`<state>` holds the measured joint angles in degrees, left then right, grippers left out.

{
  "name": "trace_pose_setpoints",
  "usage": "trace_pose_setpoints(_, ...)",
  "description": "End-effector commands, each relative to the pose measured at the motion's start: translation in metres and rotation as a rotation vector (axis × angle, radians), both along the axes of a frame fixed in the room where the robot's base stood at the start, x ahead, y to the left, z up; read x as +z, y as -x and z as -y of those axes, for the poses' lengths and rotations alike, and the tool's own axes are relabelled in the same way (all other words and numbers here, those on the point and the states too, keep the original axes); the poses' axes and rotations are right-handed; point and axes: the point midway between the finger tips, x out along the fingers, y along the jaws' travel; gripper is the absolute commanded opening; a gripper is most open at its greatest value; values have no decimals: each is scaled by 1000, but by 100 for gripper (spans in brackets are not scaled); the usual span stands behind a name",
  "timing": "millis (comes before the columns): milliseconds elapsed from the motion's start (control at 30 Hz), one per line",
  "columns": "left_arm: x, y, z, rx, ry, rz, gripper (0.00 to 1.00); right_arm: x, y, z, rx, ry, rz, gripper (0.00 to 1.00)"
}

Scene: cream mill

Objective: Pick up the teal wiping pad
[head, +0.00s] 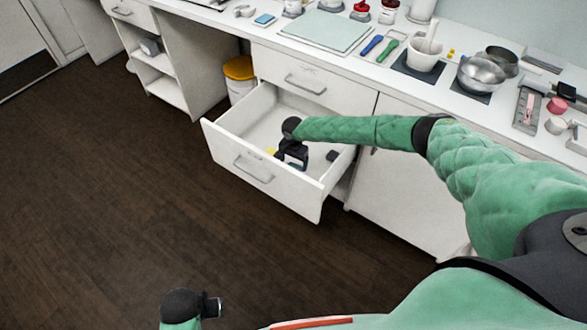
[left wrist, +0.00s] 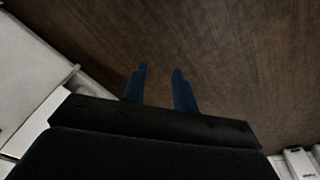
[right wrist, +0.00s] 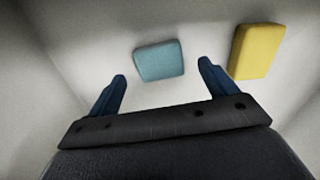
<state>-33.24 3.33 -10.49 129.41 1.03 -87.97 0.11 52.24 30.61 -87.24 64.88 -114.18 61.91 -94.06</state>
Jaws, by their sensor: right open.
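The teal wiping pad (right wrist: 160,60) lies on the floor of the open drawer in the right wrist view. My right gripper (right wrist: 162,82) is open and empty, with the pad ahead of its fingertips and between their lines; they look apart from it. In the head view my right gripper (head: 293,160) reaches down into the drawer (head: 263,181) and hides the pad there. My left gripper (left wrist: 158,72) is open and empty above the dark wooden floor.
A yellow pad (right wrist: 257,51) lies right of the teal pad; the drawer walls stand close around. A dark item (head: 332,155) is at the drawer's right side. The counter (head: 350,61) above holds a mortar (head: 424,55), metal bowls (head: 483,72) and a blue pad (head: 265,19).

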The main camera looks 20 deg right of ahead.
Motion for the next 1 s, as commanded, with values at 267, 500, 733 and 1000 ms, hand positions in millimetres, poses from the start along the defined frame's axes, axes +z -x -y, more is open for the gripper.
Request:
trace_pose_setpoints(267, -33, -2, 0, 0, -4, -4, 28, -25, 0, 0, -1, 0, 0, 85)
trace_pose_setpoints(500, -37, -3, 0, 0, -4, -4, 28, -29, 0, 0, 0, -1, 1, 85)
trace_pose_setpoints(733, -37, -2, 0, 0, -4, -4, 28, -29, 0, 0, 0, -1, 1, 53)
trace_pose_setpoints(1000, -37, -1, 0, 0, -4, -6, 28, -29, 0, 0, 0, -1, 1, 37)
